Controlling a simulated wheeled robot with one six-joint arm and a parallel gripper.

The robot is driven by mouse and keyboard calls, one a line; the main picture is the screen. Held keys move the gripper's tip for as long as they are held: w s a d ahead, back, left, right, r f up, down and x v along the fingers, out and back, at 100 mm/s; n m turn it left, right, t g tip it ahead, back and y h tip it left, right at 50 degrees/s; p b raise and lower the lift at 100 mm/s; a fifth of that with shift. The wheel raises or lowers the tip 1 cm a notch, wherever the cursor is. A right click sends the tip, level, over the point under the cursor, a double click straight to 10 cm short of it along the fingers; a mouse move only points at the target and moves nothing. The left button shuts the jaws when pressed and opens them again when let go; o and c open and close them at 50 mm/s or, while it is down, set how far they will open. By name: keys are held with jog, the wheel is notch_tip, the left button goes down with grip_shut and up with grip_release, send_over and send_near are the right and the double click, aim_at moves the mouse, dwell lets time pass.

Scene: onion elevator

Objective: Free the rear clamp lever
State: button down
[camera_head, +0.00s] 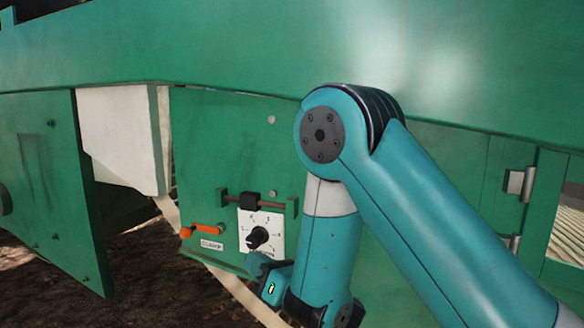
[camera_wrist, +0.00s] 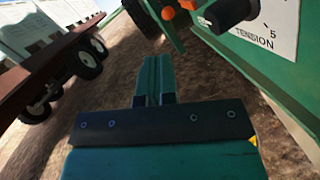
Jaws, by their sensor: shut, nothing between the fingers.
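An orange lever (camera_head: 205,229) sits low on the green side panel, above a small white label whose text is too small to read surely. A second orange bit (camera_head: 186,232) is at its left end. In the wrist view, orange parts (camera_wrist: 167,14) show at the top edge, ahead of my gripper and to its right. My gripper (camera_wrist: 153,62) is shut and empty, pointing past the panel over the ground. It is apart from the orange parts. In the head view my wrist is low, right of the lever, and the fingertips cannot be made out.
A black knob (camera_head: 258,237) on a white tension dial (camera_head: 268,222) stands between the lever and my arm. A dark slider block (camera_head: 250,201) on a rod is above it. The dial also shows close in the wrist view (camera_wrist: 272,32). A wheeled trailer (camera_wrist: 62,62) stands left.

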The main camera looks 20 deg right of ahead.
jog(key=s+d+r+m+g+h+p, duration=0.1)
jog(key=d+r+m+g+h+p, duration=0.1)
jog(key=r+m+p, duration=0.6)
jog(key=s+d+r+m+g+h+p, duration=0.2)
jog(key=r+m+h+p, duration=0.3)
jog(key=r+m+p, duration=0.4)
jog(key=m+g, duration=0.1)
jog(key=m, duration=0.2)
jog(key=shift+r, duration=0.2)
jog(key=shift+s+h, duration=0.2)
jog(key=shift+h, duration=0.1)
